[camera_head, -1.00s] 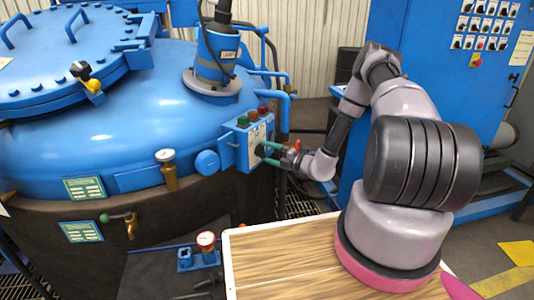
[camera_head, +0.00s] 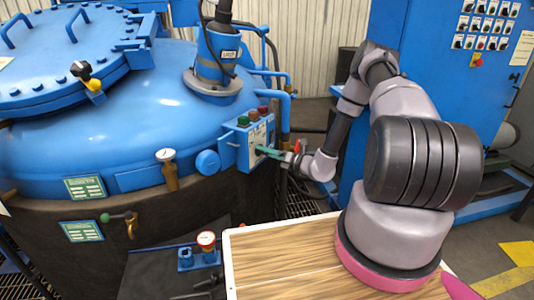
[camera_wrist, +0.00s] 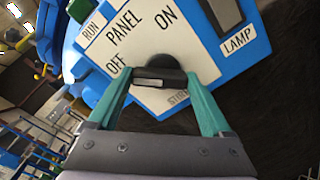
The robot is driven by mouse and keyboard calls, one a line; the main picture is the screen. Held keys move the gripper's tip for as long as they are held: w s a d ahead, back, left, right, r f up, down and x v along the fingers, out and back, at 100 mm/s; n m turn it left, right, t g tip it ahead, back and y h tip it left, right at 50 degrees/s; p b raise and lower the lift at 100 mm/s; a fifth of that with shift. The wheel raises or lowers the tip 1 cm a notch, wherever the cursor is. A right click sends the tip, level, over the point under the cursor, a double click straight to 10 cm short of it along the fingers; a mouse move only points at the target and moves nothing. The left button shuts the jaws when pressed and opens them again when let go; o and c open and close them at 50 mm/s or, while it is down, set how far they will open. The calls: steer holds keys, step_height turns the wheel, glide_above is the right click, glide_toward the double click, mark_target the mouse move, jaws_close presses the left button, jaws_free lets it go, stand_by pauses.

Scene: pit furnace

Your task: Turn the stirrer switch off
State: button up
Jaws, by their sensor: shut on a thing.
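The stirrer switch (camera_wrist: 160,68) is a dark knob on a white plate on the front of the blue control box (camera_head: 242,152). In the wrist view OFF is printed to the knob's left and ON above it. The label below, partly hidden, seems to read STIRRER. A pale mark shows at the knob's lower left; I cannot tell for certain which setting it points to. My gripper (camera_wrist: 156,78) has its two teal fingers shut on the knob, one on each side. In the head view my gripper (camera_head: 268,152) reaches the box from the right, hiding the knob.
Green and red buttons (camera_head: 252,114) top the box, which is fixed to the large blue vessel (camera_head: 110,135). A red-handled valve (camera_head: 298,145) is close to my wrist. A blue cabinet (camera_head: 437,80) stands behind my arm. A wooden-topped table (camera_head: 285,255) is in front.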

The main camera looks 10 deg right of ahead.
steer(key=shift+s+f, duration=0.1)
stand_by(0.4)
steer(key=o, duration=1.2)
steer(key=shift+c, duration=0.2)
steer(key=v, duration=1)
steer(key=shift+s+d, duration=0.25)
steer(key=shift+d, duration=0.05)
steer(key=shift+n, duration=0.3)
